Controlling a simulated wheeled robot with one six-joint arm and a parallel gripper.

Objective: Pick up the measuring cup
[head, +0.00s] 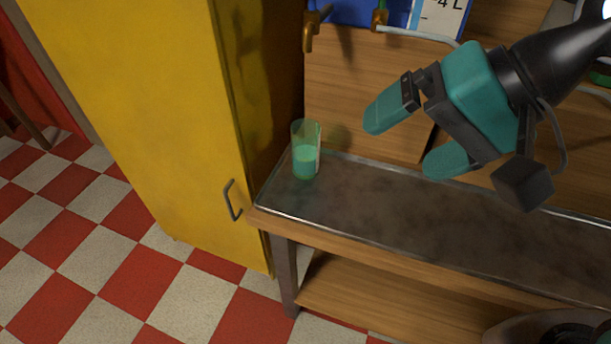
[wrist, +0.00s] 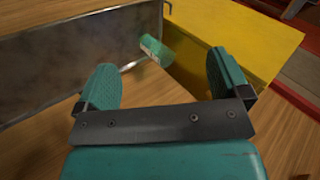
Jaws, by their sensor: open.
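The measuring cup (head: 305,160) is a clear, tapered cup with a green tint and a pale strip on its side. It stands upright on the left end of the metal-topped bench (head: 400,200), near the yellow cabinet. My gripper (head: 405,142) is open and empty, above the bench and to the right of the cup, apart from it. In the wrist view the cup (wrist: 155,50) shows beyond and between the two teal fingers (wrist: 160,85), next to the cabinet.
A yellow cabinet (head: 140,90) with a dark handle stands close at the left of the bench. Brass taps (head: 311,32) and a pipe (head: 415,33) are on the wall behind. A wooden lower shelf (head: 370,300) is under the bench. The bench top right of the cup is clear.

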